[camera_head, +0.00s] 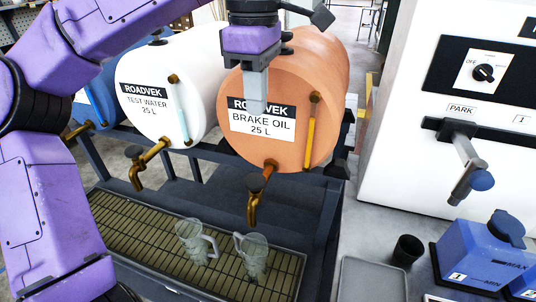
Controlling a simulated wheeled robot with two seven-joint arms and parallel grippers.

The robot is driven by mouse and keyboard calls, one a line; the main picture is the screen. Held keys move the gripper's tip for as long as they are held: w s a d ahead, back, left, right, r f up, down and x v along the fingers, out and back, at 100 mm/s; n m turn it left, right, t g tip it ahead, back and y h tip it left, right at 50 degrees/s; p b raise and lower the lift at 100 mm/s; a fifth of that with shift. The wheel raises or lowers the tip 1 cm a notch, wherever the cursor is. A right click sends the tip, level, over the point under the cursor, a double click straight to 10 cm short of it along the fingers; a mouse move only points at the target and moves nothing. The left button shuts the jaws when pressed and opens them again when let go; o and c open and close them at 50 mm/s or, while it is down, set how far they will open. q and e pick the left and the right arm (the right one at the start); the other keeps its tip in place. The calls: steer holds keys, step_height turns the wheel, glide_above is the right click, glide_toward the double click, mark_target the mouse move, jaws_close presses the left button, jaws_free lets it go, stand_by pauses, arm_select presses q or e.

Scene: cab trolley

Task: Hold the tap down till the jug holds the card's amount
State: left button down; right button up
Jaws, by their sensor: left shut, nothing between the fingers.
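An orange drum (305,80) labelled BRAKE OIL 25 L lies on a dark rack, with a brass tap (255,203) at its lower front. A white drum (190,60) labelled TEST WATER 25 L has its own brass tap (148,166). Two clear jugs stand on the drip grate: one jug (252,257) is near below the orange drum's tap, the other jug (192,243) is to its left. Their fill levels are hard to tell. My left gripper (256,108) is shut and empty, pointing down before the orange drum's label, above its tap. No readable amount card shows.
The slatted drip grate (120,222) lies under the taps. A blue drum (98,95) is partly hidden at left. At right are a white cabinet (400,150) with a lever (468,160), a black cup (407,251), a grey tray (372,282) and blue MAX/MIN containers (480,255).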

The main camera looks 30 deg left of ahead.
arm_select(q)
steer(key=s, duration=0.2)
steer(key=b, duration=0.1)
glide_toward(255, 179)
step_height(255, 179, down, 7)
steer(key=shift+r, duration=0.1)
steer(key=shift+s, duration=0.15)
arm_select(e)
steer(key=shift+s+a+f, duration=0.1)
steer(key=shift+s+f, duration=0.2)
steer(key=shift+s, duration=0.15)
